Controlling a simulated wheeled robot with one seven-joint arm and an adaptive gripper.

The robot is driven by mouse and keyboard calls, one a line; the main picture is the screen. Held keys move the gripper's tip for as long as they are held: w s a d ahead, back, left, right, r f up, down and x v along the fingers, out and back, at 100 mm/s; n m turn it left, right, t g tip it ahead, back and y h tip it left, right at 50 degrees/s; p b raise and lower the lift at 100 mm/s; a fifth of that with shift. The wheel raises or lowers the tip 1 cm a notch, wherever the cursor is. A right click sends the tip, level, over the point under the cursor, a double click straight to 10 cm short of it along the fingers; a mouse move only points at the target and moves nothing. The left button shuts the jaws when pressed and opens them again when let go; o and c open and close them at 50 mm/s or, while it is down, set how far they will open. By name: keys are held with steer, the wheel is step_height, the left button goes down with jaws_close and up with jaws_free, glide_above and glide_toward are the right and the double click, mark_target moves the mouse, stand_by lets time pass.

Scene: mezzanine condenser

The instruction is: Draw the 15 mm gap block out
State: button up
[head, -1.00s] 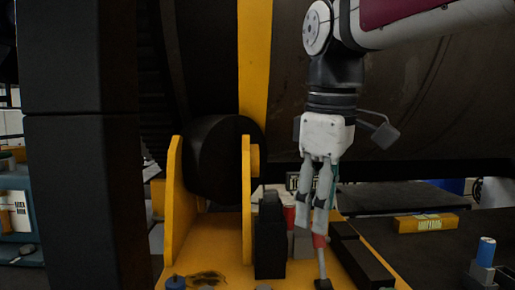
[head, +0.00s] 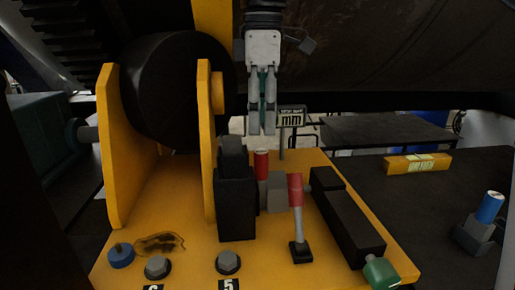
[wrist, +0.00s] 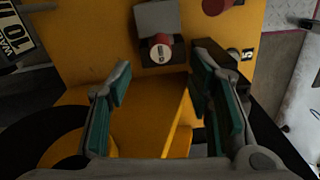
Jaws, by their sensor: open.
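My gripper (head: 262,132) is open and empty, pointing down above the back of the yellow base; its two teal-padded fingers (wrist: 155,105) show in the wrist view. Below it, a red-topped piece (head: 262,165) stands upright between a black block and a grey block (head: 278,192). In the wrist view its round red top (wrist: 161,53) bears a white mark, too small to read, beyond the fingertips and not between them. A second red-handled piece (head: 296,190) with a black foot stands in front. I cannot tell from markings which piece is the 15 mm gap block.
The black block (head: 237,205) stands close left of the red-topped piece. A yellow bracket plate (head: 207,140) and black roller (head: 170,90) are further left. A dark bar (head: 347,215) with a green end lies right. Bolts line the front.

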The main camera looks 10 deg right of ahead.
mark_target(262, 151)
step_height(262, 151, down, 9)
steer(key=shift+r+p, duration=0.15)
steer(key=shift+p, duration=0.55)
jaws_close()
steer(key=shift+r, duration=0.15)
steer(key=shift+r+p, duration=0.85)
steer(key=shift+r, duration=2.8)
